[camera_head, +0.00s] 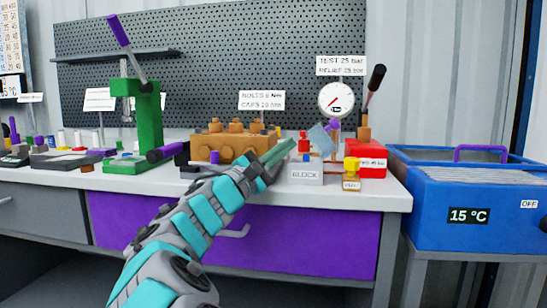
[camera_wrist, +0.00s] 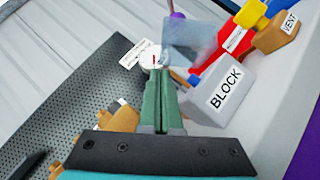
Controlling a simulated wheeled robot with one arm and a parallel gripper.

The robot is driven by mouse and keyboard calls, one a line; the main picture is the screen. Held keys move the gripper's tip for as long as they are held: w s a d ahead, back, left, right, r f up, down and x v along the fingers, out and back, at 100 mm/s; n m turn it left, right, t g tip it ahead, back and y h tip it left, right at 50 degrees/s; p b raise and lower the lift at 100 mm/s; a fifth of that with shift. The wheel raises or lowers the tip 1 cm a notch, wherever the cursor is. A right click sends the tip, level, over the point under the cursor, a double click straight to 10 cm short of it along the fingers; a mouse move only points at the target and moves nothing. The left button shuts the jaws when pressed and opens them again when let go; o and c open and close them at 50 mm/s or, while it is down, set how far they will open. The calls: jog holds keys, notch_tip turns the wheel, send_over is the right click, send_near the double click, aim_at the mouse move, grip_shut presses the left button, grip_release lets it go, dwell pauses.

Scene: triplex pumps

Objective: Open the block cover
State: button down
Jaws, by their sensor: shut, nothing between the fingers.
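The block (camera_head: 306,177) is a light grey box labelled BLOCK near the front edge of the bench, and it also fills the right of the wrist view (camera_wrist: 222,90). A translucent bluish plate, seemingly the block cover (camera_head: 322,139), stands tilted above the block; it shows in the wrist view too (camera_wrist: 194,42). Where its hinge meets the block is hard to make out. My gripper (camera_head: 290,147) has green fingers, shut and empty, just left of the cover. In the wrist view the closed fingertips (camera_wrist: 161,80) are beside the block's left side, below the cover; contact is unclear.
A bronze pump body (camera_head: 222,146) with bolts stands to the left. A yellow-topped vent valve (camera_head: 351,172) and a red box (camera_head: 372,165) with a lever are right of the block. A gauge (camera_head: 336,99) is behind. A blue bath (camera_head: 465,205) stands far right.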

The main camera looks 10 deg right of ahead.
aim_at(317, 124)
jog(key=shift+x, duration=1.6)
jog(key=shift+r, duration=0.15)
jog(key=shift+s+d+r+m+g+p, duration=0.1)
jog(key=shift+d+r+m+g+p, duration=0.05)
jog(key=shift+m+g+p, duration=0.25)
jog(key=shift+s+d+r+m+g+y+p, duration=0.1)
jog(key=shift+d+r+m+g+y+p, duration=0.3)
jog(key=shift+r+m+p, duration=0.4)
jog(key=shift+s+d+r+m+g+y+p, duration=0.1)
jog(key=shift+d+r+m+g+y+p, duration=0.15)
jog(key=shift+d+m+g+p, duration=0.25)
jog(key=shift+s+d+r+m+g+y+p, duration=0.15)
jog(key=shift+r+m+g+y+p, duration=0.2)
jog(key=shift+m, duration=0.35)
jog(key=shift+s+d+r+m+g+y+p, duration=0.1)
jog(key=shift+s+d+m+g+y+p, duration=0.15)
jog(key=shift+d+m+g+y, duration=0.55)
jog(key=shift+s+d+r+m+y+p, duration=0.1)
jog(key=shift+s+d+m+y+p, duration=0.1)
jog(key=shift+d+m+y+p, duration=0.4)
